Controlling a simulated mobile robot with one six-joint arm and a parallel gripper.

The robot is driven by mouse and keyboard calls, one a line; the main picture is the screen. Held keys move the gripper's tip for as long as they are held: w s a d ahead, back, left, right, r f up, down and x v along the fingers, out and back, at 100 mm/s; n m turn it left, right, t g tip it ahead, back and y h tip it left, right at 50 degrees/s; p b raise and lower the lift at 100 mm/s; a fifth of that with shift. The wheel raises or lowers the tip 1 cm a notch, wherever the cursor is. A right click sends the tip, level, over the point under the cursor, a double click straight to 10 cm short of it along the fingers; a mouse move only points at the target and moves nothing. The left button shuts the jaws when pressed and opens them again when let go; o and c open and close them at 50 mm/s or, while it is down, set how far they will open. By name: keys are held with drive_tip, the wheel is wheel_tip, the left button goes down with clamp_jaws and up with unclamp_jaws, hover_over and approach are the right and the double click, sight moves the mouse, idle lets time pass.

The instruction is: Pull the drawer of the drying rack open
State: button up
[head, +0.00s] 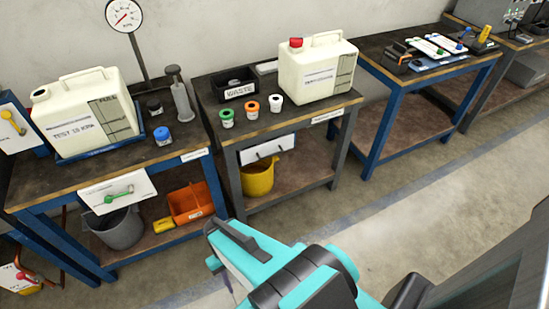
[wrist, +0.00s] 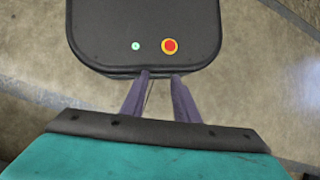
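I cannot make out a drying rack for certain. A white drawer front (head: 267,149) with small dark marks sits under the top of the middle bench (head: 290,121) in the head view, and it looks shut. My gripper (wrist: 161,76) shows in the wrist view with its two dark fingers a little apart and nothing between them. In the head view my teal arm reaches in at the bottom middle, in front of and well apart from the benches; the fingertips are not clear there.
A yellow bucket (head: 258,178) stands under the drawer. The blue left bench (head: 60,185) holds a large canister (head: 84,115); a white panel with a green handle (head: 118,190) hangs at its front. Another white canister (head: 318,70) stands on the middle bench. The floor (head: 420,200) at right is clear.

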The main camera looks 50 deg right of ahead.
drive_tip(key=w+d+r+m+t+y+b, duration=0.1)
drive_tip(key=w+d+r+m+t+y, duration=0.1)
drive_tip(key=w+d+m+t+y, duration=0.6)
drive_tip(key=w+d+r+t+b, duration=0.1)
drive_tip(key=w+d+r, duration=0.1)
drive_tip(key=w+d, duration=0.35)
drive_tip(key=w+d+r+t, duration=0.1)
drive_tip(key=w+d+r, duration=0.2)
drive_tip(key=d, duration=0.6)
drive_tip(key=s+d+r+m+t+h, duration=0.1)
drive_tip(key=s+d+r+t, duration=0.1)
drive_tip(key=d, duration=0.7)
drive_tip(key=s+d+r+m+t+h+b, duration=0.1)
drive_tip(key=d+r+t, duration=0.4)
drive_tip(key=d, duration=0.5)
drive_tip(key=s+d+r+m+t+h, duration=0.1)
drive_tip(key=s+d+r+m+t, duration=0.2)
drive_tip(key=d, duration=0.7)
wheel_tip(320, 180, up, 2)
drive_tip(key=shift+s+d+h+b, duration=0.3)
drive_tip(key=shift+s+b, duration=0.1)
drive_tip(key=shift+s, duration=0.45)
drive_tip(key=shift+w+a, duration=0.1)
